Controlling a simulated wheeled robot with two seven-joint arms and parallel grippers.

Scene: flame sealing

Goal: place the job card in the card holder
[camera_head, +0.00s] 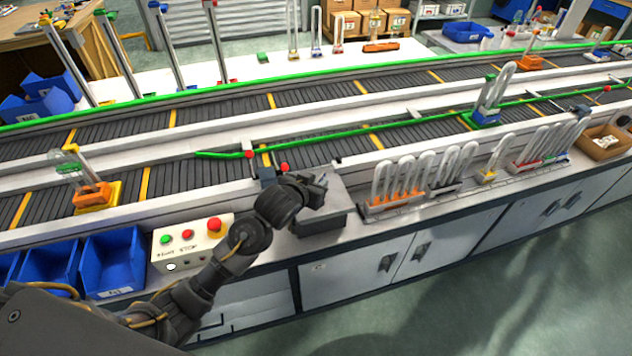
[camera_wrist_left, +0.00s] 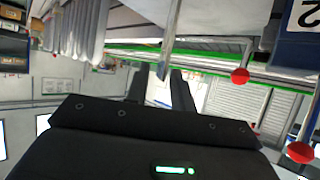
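My left gripper (camera_head: 318,182) is over the front edge of the bench, just above a dark grey box (camera_head: 320,222). In the left wrist view its two dark fingers (camera_wrist_left: 161,82) stand apart. A thin grey bar (camera_wrist_left: 170,38) shows in the gap between them; I cannot tell its depth, and no contact with the fingers shows. I cannot make out the job card in either view. I cannot pick out the card holder with certainty; the grey box is partly hidden by the gripper. My right gripper is not in view.
A control box (camera_head: 190,243) with green and red buttons and blue bins (camera_head: 112,262) stand left of my arm. Racks of glass tubes (camera_head: 398,205) stand to the right. The conveyor (camera_head: 215,156) with red knobs runs behind. A dark blue item marked "2" (camera_wrist_left: 303,22) shows in the wrist view.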

